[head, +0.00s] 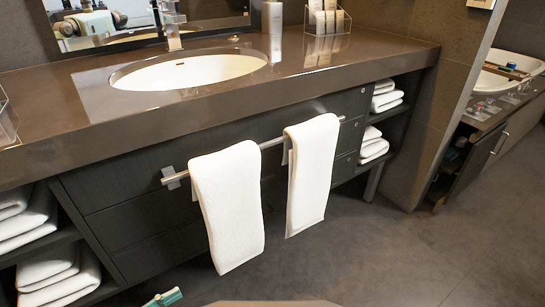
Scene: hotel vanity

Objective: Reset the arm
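A small teal piece with dark parts beside it (163,298) shows at the bottom edge, left of centre. It looks like the tip of my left gripper, but most of it is cut off, and I cannot tell whether it is open or shut. It is below and apart from the left hanging towel (228,210). My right gripper is not in view.
A brown vanity counter (340,75) holds an oval white sink (190,73), a faucet (170,25), a white bottle (272,30) and a clear holder (327,18). A second towel (312,175) hangs on the rail. Shelves hold folded towels. Floor at right (400,255) is clear.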

